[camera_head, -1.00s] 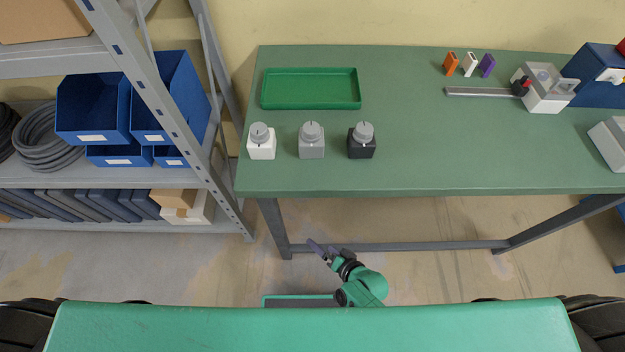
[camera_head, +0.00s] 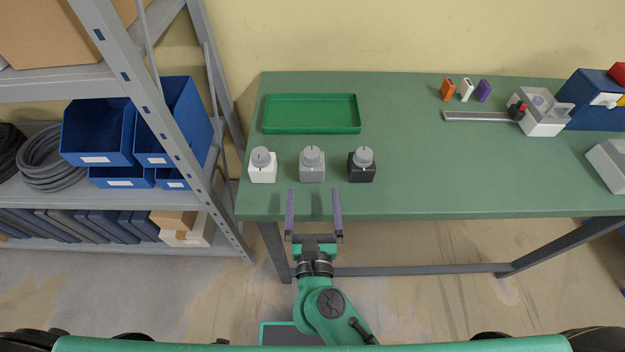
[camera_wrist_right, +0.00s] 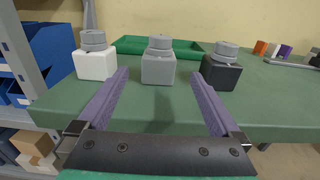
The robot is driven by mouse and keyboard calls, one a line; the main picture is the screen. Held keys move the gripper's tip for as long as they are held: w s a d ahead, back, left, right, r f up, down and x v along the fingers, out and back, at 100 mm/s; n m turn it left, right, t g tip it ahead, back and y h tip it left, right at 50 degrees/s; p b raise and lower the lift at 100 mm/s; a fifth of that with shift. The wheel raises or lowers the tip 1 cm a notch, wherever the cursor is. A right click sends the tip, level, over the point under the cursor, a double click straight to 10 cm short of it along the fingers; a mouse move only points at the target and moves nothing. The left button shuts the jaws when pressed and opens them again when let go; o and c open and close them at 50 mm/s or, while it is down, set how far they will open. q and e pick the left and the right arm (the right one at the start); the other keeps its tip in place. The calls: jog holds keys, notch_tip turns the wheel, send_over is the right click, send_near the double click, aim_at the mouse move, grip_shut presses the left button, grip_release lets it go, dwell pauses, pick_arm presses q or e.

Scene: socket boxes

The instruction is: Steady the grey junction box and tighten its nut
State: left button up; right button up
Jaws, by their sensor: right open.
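The grey junction box (camera_head: 312,172) stands on the green table between a white box and a black box. Its round grey nut (camera_head: 312,155) sits on top. In the right wrist view the grey box (camera_wrist_right: 158,70) is straight ahead, between the fingers in the picture, with its nut (camera_wrist_right: 160,43) on top. My right gripper (camera_head: 314,192) is open and empty at the table's front edge, in front of the grey box and apart from it. Its purple fingers point at the box, and they also show in the right wrist view (camera_wrist_right: 160,82). My left gripper is not in view.
The white box (camera_head: 262,173) and black box (camera_head: 361,173) flank the grey one closely, each with a grey nut. A green tray (camera_head: 311,130) lies behind. A caliper-like tool (camera_head: 478,116) lies at right. A shelf (camera_head: 215,160) stands left. The table's middle is clear.

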aim_at(312, 172)
jog(key=w, duration=1)
jog(key=shift+a, duration=0.15)
